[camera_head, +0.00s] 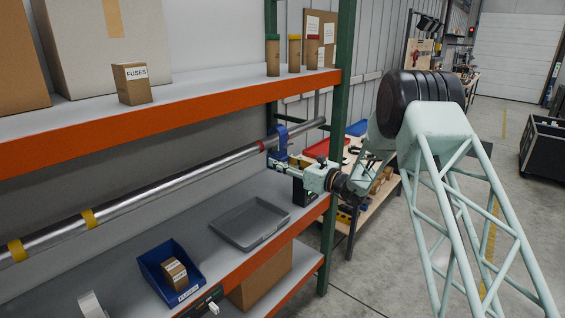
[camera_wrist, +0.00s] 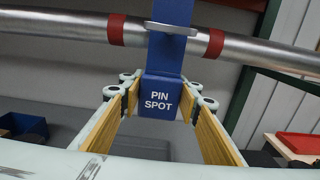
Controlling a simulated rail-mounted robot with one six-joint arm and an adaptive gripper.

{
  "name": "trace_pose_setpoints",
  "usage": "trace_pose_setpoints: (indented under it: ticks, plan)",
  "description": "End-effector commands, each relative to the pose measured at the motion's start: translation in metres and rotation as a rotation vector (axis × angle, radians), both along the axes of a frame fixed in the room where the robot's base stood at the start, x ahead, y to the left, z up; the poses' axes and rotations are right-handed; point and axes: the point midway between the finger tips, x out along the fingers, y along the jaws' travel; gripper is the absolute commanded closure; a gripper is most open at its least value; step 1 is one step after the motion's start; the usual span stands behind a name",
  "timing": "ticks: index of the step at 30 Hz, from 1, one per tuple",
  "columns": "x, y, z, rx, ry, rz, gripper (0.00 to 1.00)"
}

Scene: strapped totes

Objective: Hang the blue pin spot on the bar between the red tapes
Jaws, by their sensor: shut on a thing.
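The blue pin spot (camera_wrist: 160,100) has a white "PIN SPOT" label and a blue hook arm above it. My gripper (camera_wrist: 162,88) is shut on its body, with a finger on each side. In the wrist view the hook arm crosses in front of the silver bar (camera_wrist: 65,22), between the left red tape (camera_wrist: 116,30) and the right red tape (camera_wrist: 214,43). In the head view the pin spot (camera_head: 277,140) is at the bar's (camera_head: 180,186) right part, beside a red tape (camera_head: 262,146). I cannot tell whether the hook bears on the bar.
Yellow tapes (camera_head: 89,218) mark the bar farther left. An orange-edged shelf (camera_head: 170,118) lies above the bar, holding cartons and capped tubes. Below are a grey tray (camera_head: 250,223) and a blue bin (camera_head: 170,273). A green rack post (camera_head: 340,100) stands close to my gripper.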

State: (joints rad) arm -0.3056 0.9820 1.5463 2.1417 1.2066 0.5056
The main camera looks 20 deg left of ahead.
Motion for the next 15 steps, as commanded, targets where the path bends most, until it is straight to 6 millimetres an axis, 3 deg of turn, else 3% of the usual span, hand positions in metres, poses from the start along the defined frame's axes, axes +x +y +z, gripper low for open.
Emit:
trace_pose_setpoints:
  ticks: [15]
  plan:
    - [0.008, 0.023, 0.002, 0.001, -0.001, 0.001, 0.82]
